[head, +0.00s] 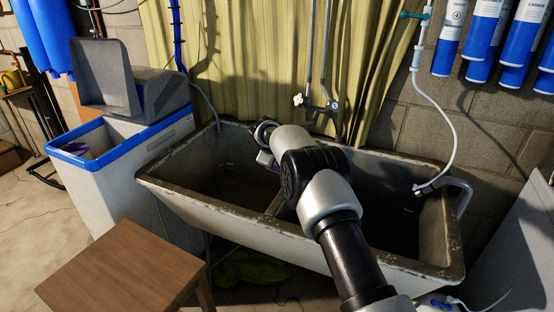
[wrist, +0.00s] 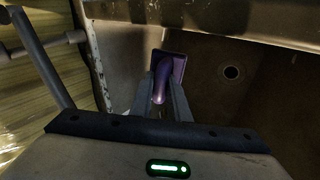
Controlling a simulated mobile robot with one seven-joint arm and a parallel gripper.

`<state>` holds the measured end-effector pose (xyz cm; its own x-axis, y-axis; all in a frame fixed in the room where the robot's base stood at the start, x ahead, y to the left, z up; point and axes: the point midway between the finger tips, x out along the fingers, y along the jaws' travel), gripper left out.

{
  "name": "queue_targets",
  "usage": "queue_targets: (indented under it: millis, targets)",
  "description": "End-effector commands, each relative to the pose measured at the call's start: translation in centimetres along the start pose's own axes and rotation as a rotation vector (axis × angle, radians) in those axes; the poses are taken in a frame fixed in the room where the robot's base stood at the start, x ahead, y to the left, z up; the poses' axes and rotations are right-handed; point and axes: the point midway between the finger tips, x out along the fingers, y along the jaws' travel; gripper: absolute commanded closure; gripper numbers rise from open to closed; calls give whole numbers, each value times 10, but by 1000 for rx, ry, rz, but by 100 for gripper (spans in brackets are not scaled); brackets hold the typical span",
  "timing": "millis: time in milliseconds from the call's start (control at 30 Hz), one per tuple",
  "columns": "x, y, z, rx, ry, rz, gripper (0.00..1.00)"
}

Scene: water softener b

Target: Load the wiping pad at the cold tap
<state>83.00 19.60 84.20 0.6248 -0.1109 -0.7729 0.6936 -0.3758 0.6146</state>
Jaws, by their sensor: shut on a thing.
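My gripper (wrist: 161,84) is shut on a purple wiping pad (wrist: 179,66). The pad's rounded handle sits between the fingers and its flat plate shows beyond them. In the head view my arm reaches over the double sink (head: 155,180) and its end is at the left basin; the fingers and pad are mostly hidden there. The wall tap (head: 320,106) has a white handle (head: 298,100) and a dark one (head: 335,105). I cannot tell which is cold. In the wrist view a metal tap spout (wrist: 40,55) runs along the left, apart from the pad.
A drain hole (wrist: 231,72) lies in the basin floor. The brine tank (head: 110,170) with its blue rim stands left of the sink, and a wooden stool (head: 125,265) is in front. A white hose (head: 445,120) hangs into the right basin. Blue filters (head: 485,30) hang at the upper right.

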Motion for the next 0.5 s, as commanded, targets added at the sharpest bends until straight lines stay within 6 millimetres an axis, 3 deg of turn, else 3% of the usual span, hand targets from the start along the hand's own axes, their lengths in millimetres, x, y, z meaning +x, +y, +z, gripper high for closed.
queue_targets:
  millis: [333, 500]
  targets:
    - [-1, -1, 0, 0, 1, 1, 100]
    - [-7, -10, 2, -4, 1, 1, 100]
